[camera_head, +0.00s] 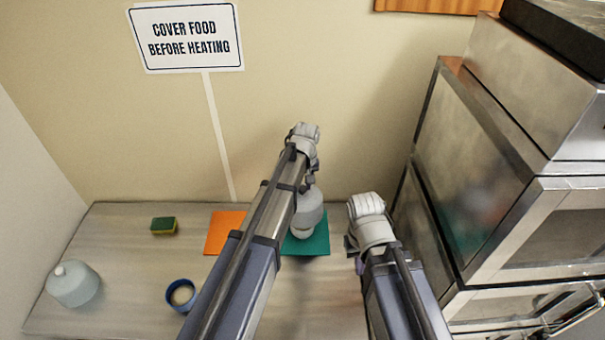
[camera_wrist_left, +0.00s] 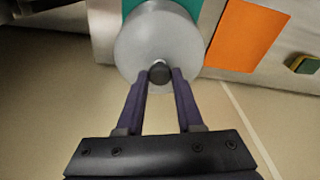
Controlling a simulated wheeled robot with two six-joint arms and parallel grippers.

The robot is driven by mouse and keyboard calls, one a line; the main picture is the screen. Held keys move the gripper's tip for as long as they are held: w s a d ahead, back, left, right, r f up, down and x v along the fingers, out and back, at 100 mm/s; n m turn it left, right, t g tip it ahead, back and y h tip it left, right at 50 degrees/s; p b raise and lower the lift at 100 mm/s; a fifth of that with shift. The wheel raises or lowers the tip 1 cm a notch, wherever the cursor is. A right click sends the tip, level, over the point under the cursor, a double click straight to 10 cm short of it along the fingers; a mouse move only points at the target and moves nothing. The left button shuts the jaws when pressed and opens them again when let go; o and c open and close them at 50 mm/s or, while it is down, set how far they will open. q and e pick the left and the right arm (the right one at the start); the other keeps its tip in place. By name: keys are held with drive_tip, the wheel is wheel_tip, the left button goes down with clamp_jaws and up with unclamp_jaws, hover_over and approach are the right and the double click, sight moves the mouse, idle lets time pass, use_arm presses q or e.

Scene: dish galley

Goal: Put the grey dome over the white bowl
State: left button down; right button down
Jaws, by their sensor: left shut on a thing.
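The grey dome (camera_head: 311,207) is in my left gripper (camera_head: 310,181), whose fingers are shut on its dark knob (camera_wrist_left: 159,72). In the left wrist view the dome (camera_wrist_left: 150,35) shows from above as a round grey disc. A pale bowl (camera_head: 302,233), which looks like the white bowl, shows partly below the dome's near edge, over the teal mat (camera_head: 318,246). The dome and my arm hide the rest of it; I cannot tell whether they touch. My right gripper (camera_head: 352,245) is to the right of the mat; its fingers are mostly hidden.
An orange mat (camera_head: 216,235) lies left of the teal one. A blue bowl (camera_head: 170,300) with pale contents, a pale blue dome (camera_head: 72,287) and a green-yellow sponge (camera_head: 163,226) stand further left on the counter (camera_head: 122,250). Steel appliances (camera_head: 480,170) rise at the right.

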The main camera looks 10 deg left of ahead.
use_arm(q)
drive_tip(key=shift+s+r, duration=0.1)
drive_tip(key=shift+s, duration=0.05)
drive_tip(key=shift+f+b, duration=0.55)
wheel_tip(320, 180, down, 10)
drive_tip(key=b, duration=0.9)
drive_tip(key=shift+r+b, duration=0.15)
drive_tip(key=shift+b, duration=0.2)
drive_tip(key=shift+f+b, duration=0.5)
drive_tip(key=shift+c, duration=2.3)
unclamp_jaws()
